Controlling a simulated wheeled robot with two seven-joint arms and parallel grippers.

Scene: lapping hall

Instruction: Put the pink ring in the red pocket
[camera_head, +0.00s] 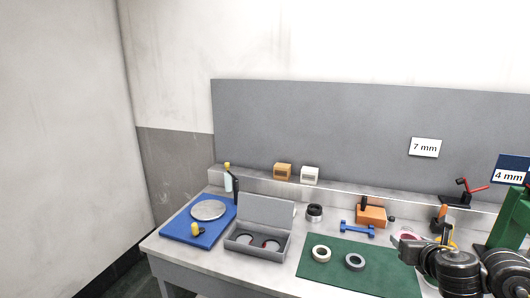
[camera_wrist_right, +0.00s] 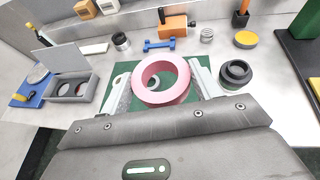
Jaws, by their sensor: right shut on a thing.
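My right gripper (camera_head: 407,240) is shut on the pink ring (camera_head: 408,234), at the right of the head view. In the right wrist view the pink ring (camera_wrist_right: 164,97) sits between the two fingers of the gripper (camera_wrist_right: 158,92), its hole facing up and toward the camera. The ring is held over the green mat (camera_head: 330,282). A grey case (camera_head: 247,255) with its lid open stands left of the mat, apart from the gripper. It has two round pockets; the right one shows a red patch, the red pocket (camera_head: 271,245). My left gripper is out of view.
A cream ring (camera_head: 321,247) and a dark grey ring (camera_head: 355,267) lie on the mat. Behind it are a blue dumbbell-shaped piece (camera_head: 357,229), an orange block (camera_head: 371,216) and a dark cylinder (camera_head: 314,214). A blue board (camera_head: 186,234) lies left of the case.

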